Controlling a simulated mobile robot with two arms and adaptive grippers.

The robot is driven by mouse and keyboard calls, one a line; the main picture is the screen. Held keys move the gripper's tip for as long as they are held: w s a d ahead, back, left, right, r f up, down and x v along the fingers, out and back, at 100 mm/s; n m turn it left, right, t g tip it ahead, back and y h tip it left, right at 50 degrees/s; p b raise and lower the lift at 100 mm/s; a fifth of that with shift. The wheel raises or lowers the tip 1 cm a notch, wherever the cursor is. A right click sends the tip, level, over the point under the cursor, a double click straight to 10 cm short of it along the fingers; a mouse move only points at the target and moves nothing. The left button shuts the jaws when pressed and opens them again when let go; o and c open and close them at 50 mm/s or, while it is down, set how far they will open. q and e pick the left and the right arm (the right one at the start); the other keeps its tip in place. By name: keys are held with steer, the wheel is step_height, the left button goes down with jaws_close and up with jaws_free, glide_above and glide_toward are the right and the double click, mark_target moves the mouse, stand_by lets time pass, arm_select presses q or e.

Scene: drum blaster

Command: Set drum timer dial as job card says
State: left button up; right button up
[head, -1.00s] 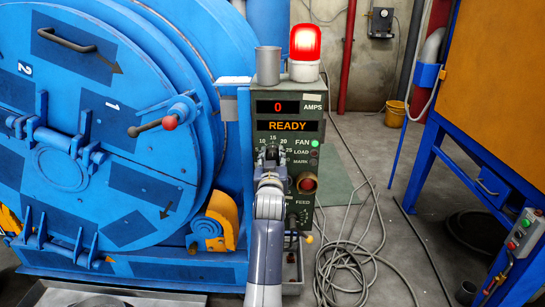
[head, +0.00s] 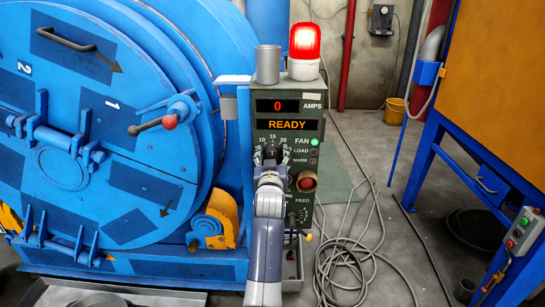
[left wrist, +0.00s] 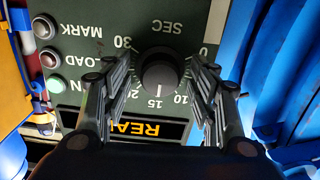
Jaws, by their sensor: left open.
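The timer dial (left wrist: 160,72) is a round black knob on the dark green control panel (left wrist: 90,20). The left wrist view shows it upside down, with a scale in SEC from 0 to 30. Its white pointer mark faces about the 15. My left gripper (left wrist: 160,62) is open, with one finger on each side of the knob and a gap visible beside it. In the head view, my left gripper (head: 270,160) covers most of the dial, with numbers 10, 15 and 20 showing above. My right gripper is not in view. No readable job card shows.
The panel display (head: 287,125) reads READY, with 0 AMPS above. A lit red beacon (head: 304,43) and a grey cup (head: 267,64) stand on top. A red button (head: 306,181) sits right of the gripper. The blue drum (head: 90,130) is at left; cables (head: 350,260) lie on the floor.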

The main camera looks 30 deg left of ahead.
mark_target(273, 121)
arm_select(q)
step_height(273, 121, up, 10)
stand_by(0.5)
stand_by(0.3)
